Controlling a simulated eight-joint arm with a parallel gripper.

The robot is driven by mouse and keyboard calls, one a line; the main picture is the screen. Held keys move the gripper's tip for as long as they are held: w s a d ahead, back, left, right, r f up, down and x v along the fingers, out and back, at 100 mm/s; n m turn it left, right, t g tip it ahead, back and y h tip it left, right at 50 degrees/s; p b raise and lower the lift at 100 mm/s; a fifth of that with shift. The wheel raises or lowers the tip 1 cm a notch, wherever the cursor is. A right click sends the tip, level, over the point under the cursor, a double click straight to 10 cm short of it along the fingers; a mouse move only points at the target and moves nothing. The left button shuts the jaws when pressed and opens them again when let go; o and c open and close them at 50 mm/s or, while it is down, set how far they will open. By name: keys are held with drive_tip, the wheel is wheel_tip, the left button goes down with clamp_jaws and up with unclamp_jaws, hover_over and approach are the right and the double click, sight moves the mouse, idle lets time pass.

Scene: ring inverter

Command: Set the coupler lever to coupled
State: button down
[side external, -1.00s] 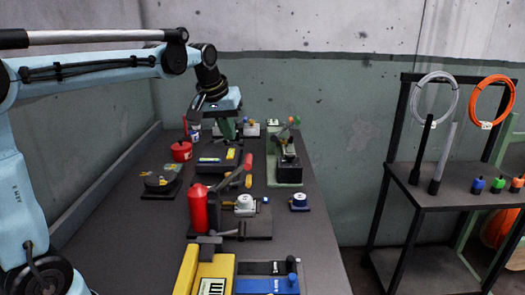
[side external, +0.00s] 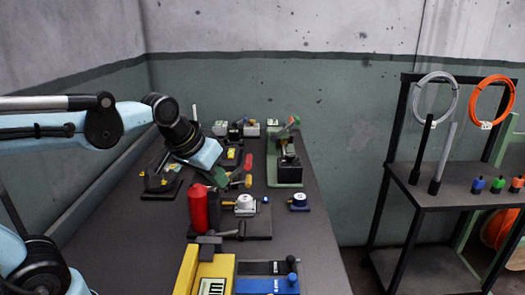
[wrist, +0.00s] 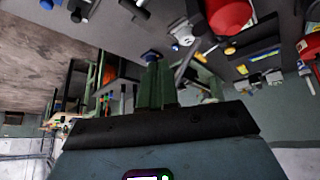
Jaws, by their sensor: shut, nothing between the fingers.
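I cannot tell for certain which part is the coupler lever. A lever with a grey handle (side external: 228,234) lies low beside the yellow machine. Red and yellow handles (side external: 248,166) stand near the middle of the bench. A green-based fixture (side external: 285,172) with a small upright lever with a red-and-green tip (side external: 290,122) stands behind them. My gripper (side external: 218,176) is tilted, above the bench and left of the red and yellow handles. Its green fingers (wrist: 155,84) are together and hold nothing in the wrist view. The hand hides part of the bench behind it.
A red cylinder (side external: 198,208) and a white round part (side external: 245,205) stand just in front of my gripper. A yellow machine (side external: 212,275) and a blue block (side external: 268,284) are at the near end. A shelf rack (side external: 450,195) stands right, across a gap.

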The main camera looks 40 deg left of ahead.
drive_tip(key=s+d+f+m, duration=0.2)
drive_tip(key=s+f, duration=0.2)
drive_tip(key=shift+s+d+f+t+h, duration=0.2)
drive_tip(key=shift+d+f+t+h, duration=0.1)
drive_tip(key=shift+t, duration=0.1)
